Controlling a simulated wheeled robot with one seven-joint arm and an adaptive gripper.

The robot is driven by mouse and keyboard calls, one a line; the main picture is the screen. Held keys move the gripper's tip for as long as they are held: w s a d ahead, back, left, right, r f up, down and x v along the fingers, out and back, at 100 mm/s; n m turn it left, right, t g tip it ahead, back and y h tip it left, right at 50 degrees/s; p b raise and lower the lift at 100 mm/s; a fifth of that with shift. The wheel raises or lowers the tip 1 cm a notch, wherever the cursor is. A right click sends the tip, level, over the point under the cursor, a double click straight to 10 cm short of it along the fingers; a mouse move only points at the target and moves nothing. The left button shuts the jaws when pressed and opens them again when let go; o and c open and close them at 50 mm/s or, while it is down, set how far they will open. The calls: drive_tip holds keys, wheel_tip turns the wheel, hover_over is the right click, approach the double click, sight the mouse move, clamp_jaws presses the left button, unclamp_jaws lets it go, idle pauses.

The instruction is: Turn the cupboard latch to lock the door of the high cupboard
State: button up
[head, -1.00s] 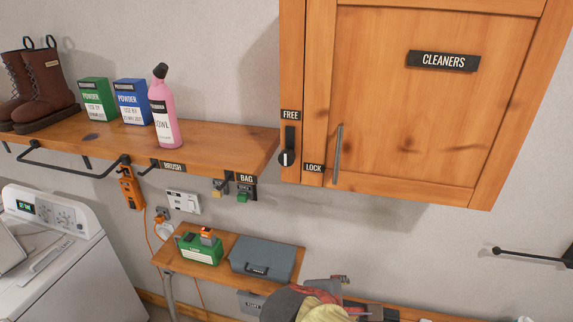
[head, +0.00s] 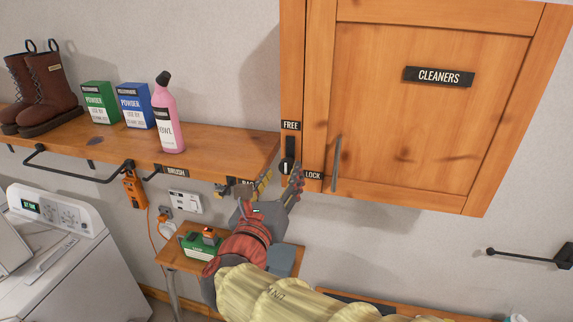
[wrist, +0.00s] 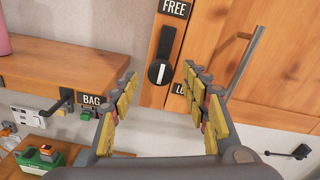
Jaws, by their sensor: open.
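The high cupboard (head: 420,120) with the CLEANERS sign hangs on the wall at the upper right, its door shut. Its latch (head: 287,167) is a black round knob with a white mark on the left frame strip, below the FREE label (head: 290,125) and left of the LOCK label (head: 313,175). In the wrist view the latch (wrist: 158,71) has its white mark upright. My gripper (head: 281,180) is open and empty, just below the latch. In the wrist view my gripper (wrist: 161,80) has its fingers on either side of the latch, apparently without contact.
A grey bar handle (head: 336,163) stands out from the cupboard door, right of the latch. The wooden shelf (head: 215,150) with a pink bottle (head: 167,115) ends close to the left of my gripper. A BAG hook (wrist: 66,100) is under its end.

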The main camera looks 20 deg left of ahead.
sight(286, 169)
drive_tip(key=shift+w+a+p, duration=0.1)
drive_tip(key=shift+w+p, duration=0.3)
drive_tip(key=shift+w, duration=1.8)
drive_tip(key=shift+c, duration=0.2)
drive_tip(key=c, duration=1.1)
